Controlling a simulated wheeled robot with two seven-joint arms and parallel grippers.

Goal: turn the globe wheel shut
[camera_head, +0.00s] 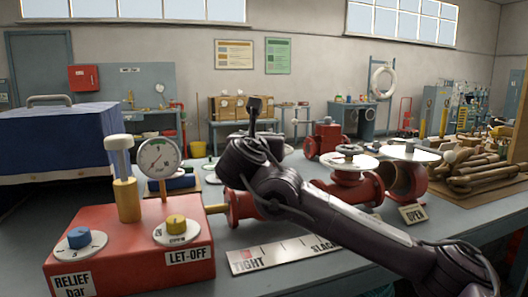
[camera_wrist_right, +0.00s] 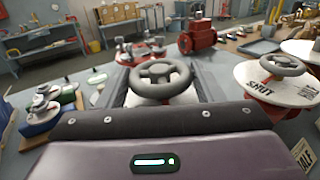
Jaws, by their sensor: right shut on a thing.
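A grey round handwheel (camera_wrist_right: 162,80) with spokes sits between the two dark fingers of my right gripper (camera_wrist_right: 162,92) in the right wrist view. The gripper is shut on this wheel. In the head view my dark right arm crosses from the lower right and hides most of the grip. A red flanged valve body (camera_head: 240,206) shows below the arm there. I cannot tell from labels which is the globe wheel. My left gripper is not in view.
A red box (camera_head: 130,245) with a gauge (camera_head: 160,157) and knobs stands at the left. A TIGHT–SLACK scale (camera_head: 285,252) lies in front of the valve. An OPEN sign (camera_head: 413,214) and a red valve (camera_head: 348,192) are to the right.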

